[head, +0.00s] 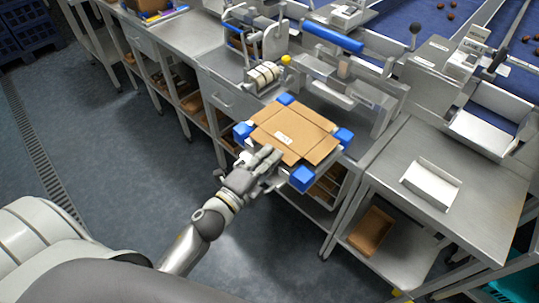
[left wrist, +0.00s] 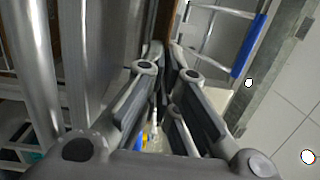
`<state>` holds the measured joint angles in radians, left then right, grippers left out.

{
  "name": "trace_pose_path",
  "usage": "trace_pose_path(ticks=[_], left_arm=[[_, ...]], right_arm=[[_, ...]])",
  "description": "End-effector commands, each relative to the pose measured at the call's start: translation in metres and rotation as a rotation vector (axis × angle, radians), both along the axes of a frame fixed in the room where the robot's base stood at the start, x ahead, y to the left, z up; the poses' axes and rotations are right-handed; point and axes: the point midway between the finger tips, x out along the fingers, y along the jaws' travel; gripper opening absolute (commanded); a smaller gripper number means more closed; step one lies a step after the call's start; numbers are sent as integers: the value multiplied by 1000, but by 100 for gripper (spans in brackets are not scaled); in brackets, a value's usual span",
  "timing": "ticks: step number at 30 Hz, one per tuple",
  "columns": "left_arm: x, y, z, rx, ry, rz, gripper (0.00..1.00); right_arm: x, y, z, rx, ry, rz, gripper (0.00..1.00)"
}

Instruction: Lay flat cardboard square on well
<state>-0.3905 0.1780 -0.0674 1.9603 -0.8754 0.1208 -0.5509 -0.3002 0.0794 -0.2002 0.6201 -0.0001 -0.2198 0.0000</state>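The flat brown cardboard square (head: 308,124), with creased flaps and a small white label, lies about level over the well, between blue corner blocks (head: 302,178). I cannot tell whether it rests fully on the well, whose opening is hidden beneath it. My left gripper (head: 268,159) is at the cardboard's near left edge. In the left wrist view its fingers (left wrist: 162,60) are close together, with a thin brown edge (left wrist: 157,47) between their tips that looks like the cardboard. My right gripper is not in view.
A steel bench with a blue-handled press (head: 332,38) stands behind the well. A white tray (head: 431,184) lies on the right table, with a brown box (head: 371,231) on the shelf below. Open floor (head: 110,150) lies to the left.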

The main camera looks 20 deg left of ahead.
Motion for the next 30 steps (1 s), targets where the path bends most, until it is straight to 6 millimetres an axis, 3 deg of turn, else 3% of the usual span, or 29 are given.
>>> trace_pose_path(ticks=[28,30], left_arm=[[0,0,-12,0,0,0,0],[0,0,-11,0,-1,0,8]], right_arm=[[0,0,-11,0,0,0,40],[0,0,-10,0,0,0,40]])
